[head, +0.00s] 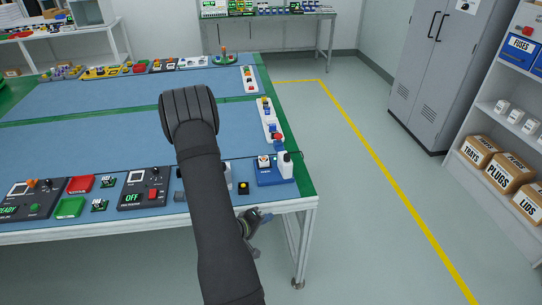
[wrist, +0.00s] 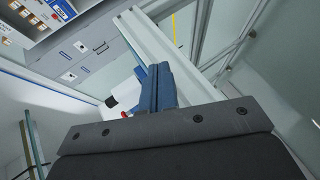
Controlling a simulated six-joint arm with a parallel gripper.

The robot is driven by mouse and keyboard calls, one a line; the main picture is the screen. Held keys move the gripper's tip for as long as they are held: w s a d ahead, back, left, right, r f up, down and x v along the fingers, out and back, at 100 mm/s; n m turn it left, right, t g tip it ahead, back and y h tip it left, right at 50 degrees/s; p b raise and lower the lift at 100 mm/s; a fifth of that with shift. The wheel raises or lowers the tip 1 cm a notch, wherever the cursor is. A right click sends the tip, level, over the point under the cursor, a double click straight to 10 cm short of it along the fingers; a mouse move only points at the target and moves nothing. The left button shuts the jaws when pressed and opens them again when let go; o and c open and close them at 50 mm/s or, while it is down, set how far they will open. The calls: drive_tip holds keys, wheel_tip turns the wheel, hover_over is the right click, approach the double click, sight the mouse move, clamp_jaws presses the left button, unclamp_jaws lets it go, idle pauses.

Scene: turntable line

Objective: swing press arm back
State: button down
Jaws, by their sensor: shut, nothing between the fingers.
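A small press-like unit with a blue base (head: 268,182) sits at the near right corner of the table. It carries a white upright post (head: 285,164) and a white block with an orange-red top (head: 264,161). I cannot tell which part is its swinging arm or how it is turned. My gripper (head: 266,217) is beyond the table's near edge, in front of this unit and apart from it. It is partly hidden by my dark forearm. In the wrist view the blue fingers (wrist: 160,86) are together with nothing between them. A white rounded thing behind them is unclear.
The blue-topped table (head: 80,150) has a green border. A white strip with coloured parts (head: 270,122) lies along the right edge. The floor to the right is clear up to a grey cabinet (head: 432,60) and shelves.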

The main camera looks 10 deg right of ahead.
sight(279, 154)
drive_tip(key=w+a+r+n+t, duration=0.4)
drive_tip(key=r, duration=0.1)
drive_tip(key=w+a+r+n+t, duration=0.1)
drive_tip(key=w+a+r+t, duration=0.1)
drive_tip(key=r+t, duration=0.1)
drive_tip(key=shift+w+a+r+n, duration=0.15)
drive_tip(key=shift+w+a+n, duration=0.05)
drive_tip(key=shift+w+n, duration=0.2)
drive_tip(key=shift+w+r, duration=0.1)
drive_tip(key=shift+w, duration=0.2)
drive_tip(key=x, duration=1.9)
drive_tip(key=shift+w+d+r, duration=0.1)
drive_tip(key=shift+w+d, duration=0.1)
drive_tip(key=shift+w+d, duration=0.3)
drive_tip(key=shift+d, duration=0.1)
drive_tip(key=shift+w+d, duration=0.35)
drive_tip(key=shift+d, duration=0.15)
drive_tip(key=shift+w+d, duration=0.15)
drive_tip(key=shift+d, duration=0.5)
drive_tip(key=shift+w+d, duration=0.2)
drive_tip(key=shift+d, duration=0.45)
